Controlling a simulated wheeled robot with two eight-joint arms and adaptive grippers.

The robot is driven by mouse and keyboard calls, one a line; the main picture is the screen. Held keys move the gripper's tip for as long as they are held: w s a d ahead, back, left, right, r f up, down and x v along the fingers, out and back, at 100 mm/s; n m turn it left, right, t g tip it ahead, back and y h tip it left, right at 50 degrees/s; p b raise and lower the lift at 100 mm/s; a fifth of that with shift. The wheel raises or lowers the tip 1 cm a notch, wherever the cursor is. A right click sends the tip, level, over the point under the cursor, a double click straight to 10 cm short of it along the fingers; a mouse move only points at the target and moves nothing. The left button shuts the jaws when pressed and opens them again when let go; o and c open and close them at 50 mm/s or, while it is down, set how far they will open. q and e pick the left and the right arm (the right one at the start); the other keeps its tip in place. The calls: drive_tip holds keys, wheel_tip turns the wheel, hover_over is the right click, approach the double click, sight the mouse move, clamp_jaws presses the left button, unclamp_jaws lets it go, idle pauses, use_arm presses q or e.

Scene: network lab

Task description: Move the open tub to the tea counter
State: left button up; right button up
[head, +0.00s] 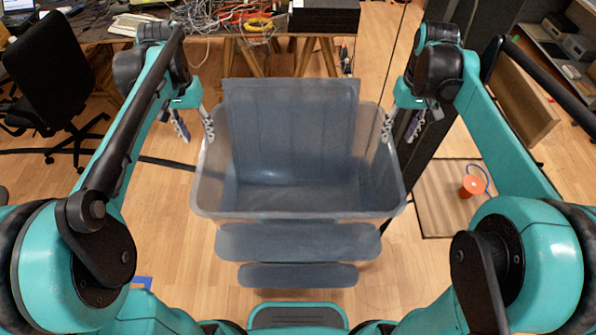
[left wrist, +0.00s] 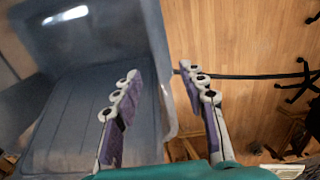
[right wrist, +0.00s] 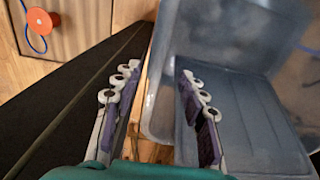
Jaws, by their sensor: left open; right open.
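The open tub (head: 205,190) is blue-grey and partly see-through, and it stands upright in front of me in the head view. Its inside looks empty. My left gripper (head: 194,126) is open at the tub's left side. In the left wrist view, the tub's wall (left wrist: 157,70) runs between its fingers, one inside and one outside. My right gripper (head: 401,126) is open at the right side. In the right wrist view, the tub's wall (right wrist: 153,95) also lies between the fingers. Contact with the wall cannot be told.
A flat grey panel (head: 290,120) stands upright at the tub's back. A cluttered table (head: 185,24) with cables is behind. A black chair (head: 50,80) is at the left. An orange object (head: 473,186) lies on a board at the right.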

sight(204, 150)
use_arm(q)
drive_tip(key=shift+w, duration=0.1)
use_arm(e)
drive_tip(key=shift+w, duration=0.1)
use_arm(q)
drive_tip(key=shift+s+r, duration=0.1)
drive_tip(key=shift+s, duration=0.3)
use_arm(e)
drive_tip(key=shift+s+r, duration=0.1)
drive_tip(key=shift+s, duration=0.3)
use_arm(q)
drive_tip(key=shift+w+f, duration=0.1)
drive_tip(key=shift+f, duration=0.2)
use_arm(e)
drive_tip(key=shift+w+f, duration=0.1)
drive_tip(key=shift+f, duration=0.2)
use_arm(q)
wheel_tip(204, 150, down, 7)
drive_tip(key=shift+f, duration=0.1)
use_arm(e)
wheel_tip(204, 150, down, 7)
drive_tip(key=shift+f, duration=0.1)
use_arm(q)
clamp_jaws()
use_arm(e)
clamp_jaws()
